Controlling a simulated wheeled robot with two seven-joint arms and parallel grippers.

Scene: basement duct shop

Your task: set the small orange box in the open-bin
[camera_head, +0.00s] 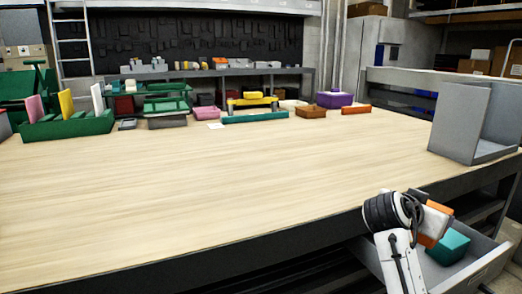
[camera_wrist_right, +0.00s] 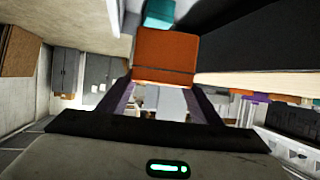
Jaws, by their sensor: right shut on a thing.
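My right gripper (camera_head: 434,222) is at the lower right of the head view, above the open drawer. It is shut on the small orange box (camera_wrist_right: 165,52), which sits between the two fingertips in the right wrist view. Parts of the box also show in the head view (camera_head: 427,241), partly hidden by the gripper. A grey open-sided bin (camera_head: 460,122) stands on the right end of the table, beyond the gripper and apart from it. I cannot tell for certain whether this is the open-bin. My left gripper is not in view.
A grey drawer (camera_head: 484,270) is pulled out below the table edge, with a teal box (camera_head: 448,247) in it. The wooden tabletop (camera_head: 240,185) is widely clear. Green racks, trays and a purple box (camera_head: 334,99) line its far side.

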